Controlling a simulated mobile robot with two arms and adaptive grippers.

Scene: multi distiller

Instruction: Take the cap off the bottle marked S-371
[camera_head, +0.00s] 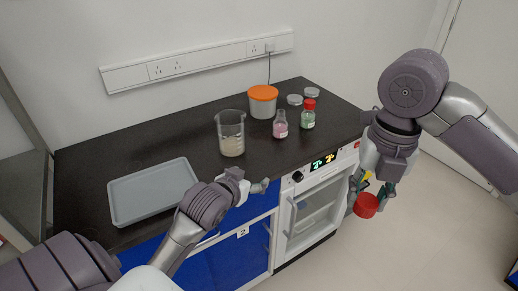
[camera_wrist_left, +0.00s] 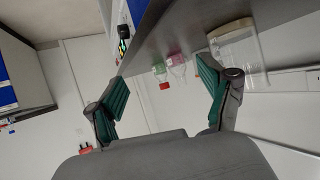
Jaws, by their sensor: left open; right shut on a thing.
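A small bottle with pink contents (camera_head: 280,126) stands upright on the dark bench, with an open neck and no cap on it. Beside it, to the right, stands a bottle with green contents (camera_head: 308,120) with a red cap on. Both also show upside down in the left wrist view, pink (camera_wrist_left: 177,66) and green (camera_wrist_left: 159,68). Their labels are too small to read. My right gripper (camera_head: 364,196) is shut on a red cap (camera_head: 367,206), held in the air right of the bench. My left gripper (camera_head: 262,187) is open and empty at the bench's front edge.
A glass beaker (camera_head: 231,138) stands left of the bottles. A grey tray (camera_head: 150,192) lies at the left. An oven-like appliance (camera_head: 316,208) is under the bench.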

